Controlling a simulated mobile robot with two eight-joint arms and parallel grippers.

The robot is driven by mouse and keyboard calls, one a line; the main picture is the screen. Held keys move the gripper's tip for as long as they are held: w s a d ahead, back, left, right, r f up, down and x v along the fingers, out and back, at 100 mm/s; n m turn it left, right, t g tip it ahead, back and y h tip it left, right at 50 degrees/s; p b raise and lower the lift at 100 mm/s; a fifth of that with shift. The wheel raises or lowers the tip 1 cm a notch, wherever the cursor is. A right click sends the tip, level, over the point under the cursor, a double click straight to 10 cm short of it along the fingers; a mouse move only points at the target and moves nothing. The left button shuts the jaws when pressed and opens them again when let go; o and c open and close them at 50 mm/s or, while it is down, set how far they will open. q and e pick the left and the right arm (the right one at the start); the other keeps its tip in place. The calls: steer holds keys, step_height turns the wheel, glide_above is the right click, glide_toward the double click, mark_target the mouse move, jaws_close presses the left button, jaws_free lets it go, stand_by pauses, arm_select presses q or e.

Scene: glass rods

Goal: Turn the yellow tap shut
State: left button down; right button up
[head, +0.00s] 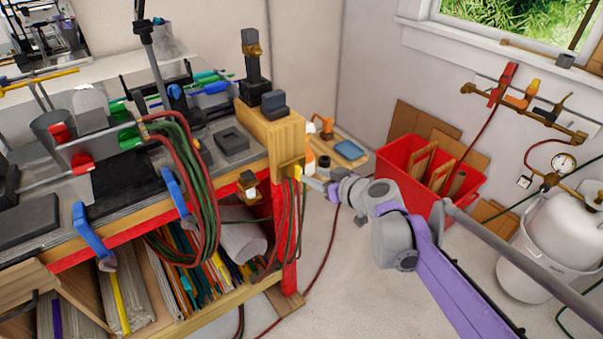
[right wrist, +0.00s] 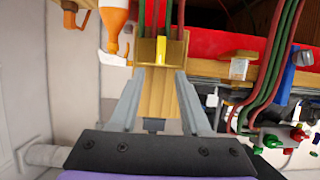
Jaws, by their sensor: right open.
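A small yellow piece, which looks like the yellow tap (head: 295,171), is at the end of the wooden bench, by the hanging red and green hoses. In the right wrist view the yellow tap (right wrist: 163,50) shows straight ahead, just beyond my fingertips. My right gripper (head: 312,183) reaches in from the right towards the bench end. In the right wrist view my right gripper (right wrist: 166,72) is open, its two fingers apart with the yellow part in line with the gap. I cannot tell whether they touch it. My left gripper is not in view.
An orange-and-white bottle (right wrist: 113,25) is close to the left of my right fingers. Red and green hoses (head: 190,180) hang along the bench. A red crate (head: 400,160) stands behind my right arm. A wall manifold (head: 525,110) is at the right.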

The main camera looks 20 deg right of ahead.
mark_target(301, 170)
steer(key=x, duration=0.6)
steer(key=shift+f, duration=0.15)
steer(key=shift+c, duration=0.3)
jaws_close()
